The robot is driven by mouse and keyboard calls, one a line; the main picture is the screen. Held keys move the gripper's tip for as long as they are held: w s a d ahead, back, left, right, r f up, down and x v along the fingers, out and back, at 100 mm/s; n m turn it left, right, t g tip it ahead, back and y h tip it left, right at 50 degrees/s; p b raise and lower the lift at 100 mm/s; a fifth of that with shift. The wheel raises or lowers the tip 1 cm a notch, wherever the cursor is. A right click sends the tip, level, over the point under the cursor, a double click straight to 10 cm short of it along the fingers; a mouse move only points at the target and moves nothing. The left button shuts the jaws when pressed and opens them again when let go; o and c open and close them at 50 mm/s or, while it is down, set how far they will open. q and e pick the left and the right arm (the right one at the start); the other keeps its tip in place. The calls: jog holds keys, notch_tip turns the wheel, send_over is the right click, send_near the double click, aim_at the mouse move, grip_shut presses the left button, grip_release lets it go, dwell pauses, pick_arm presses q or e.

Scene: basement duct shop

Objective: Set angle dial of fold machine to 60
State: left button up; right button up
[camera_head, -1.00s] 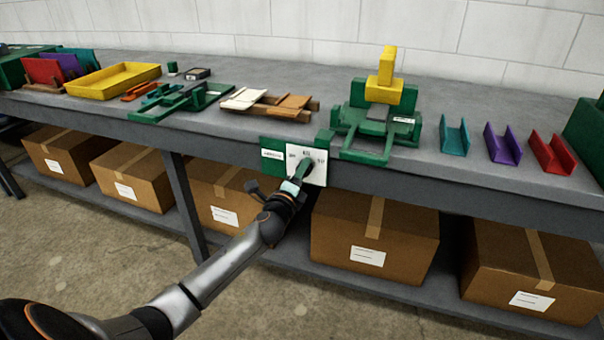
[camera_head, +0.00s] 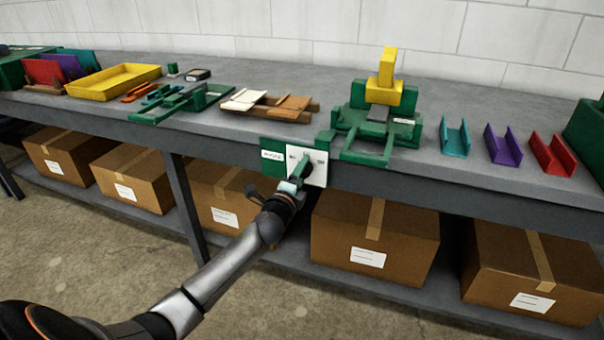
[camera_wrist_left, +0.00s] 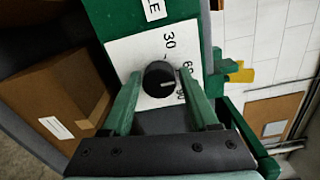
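The angle dial is a round black knob (camera_wrist_left: 159,79) on a white plate (camera_wrist_left: 150,48) marked 30, 60 and 90. This plate is on a green panel at the table's front edge, and also shows in the head view (camera_head: 318,172). My left gripper (camera_wrist_left: 161,88) is open. Its green fingers lie on either side of the knob, with small gaps visible. A faint pale mark shows on the knob, but I cannot tell exactly which number it points to. In the head view my left gripper (camera_head: 297,176) is in front of the plate and partly hides it. The right gripper is out of view.
The green fold machine (camera_head: 368,130) with a yellow upright part (camera_head: 386,88) stands on the grey bench just behind the dial. Teal, purple and red channels (camera_head: 553,155) lie to its right. Cardboard boxes (camera_head: 372,235) fill the shelf below. Open floor lies in front.

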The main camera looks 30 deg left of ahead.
pick_arm(q)
jog(key=shift+o, duration=1.2)
jog(key=p+v, duration=0.1)
jog(key=v, duration=1.1)
jog(key=shift+s, duration=0.3)
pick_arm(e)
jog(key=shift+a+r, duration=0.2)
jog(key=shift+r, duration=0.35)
pick_arm(q)
jog(key=shift+f, duration=0.1)
jog(key=s+d+f+n+g+h, duration=0.75)
jog(key=s+d+f+n, duration=0.65)
jog(key=s+d+f, duration=0.65)
notch_tip(320, 180, up, 11)
jog(key=s+a+n+p, duration=0.1)
jog(key=s+p, duration=0.1)
jog(key=p, duration=1.3)
jog(key=shift+y+p, duration=0.35)
jog(key=shift+p, duration=0.05)
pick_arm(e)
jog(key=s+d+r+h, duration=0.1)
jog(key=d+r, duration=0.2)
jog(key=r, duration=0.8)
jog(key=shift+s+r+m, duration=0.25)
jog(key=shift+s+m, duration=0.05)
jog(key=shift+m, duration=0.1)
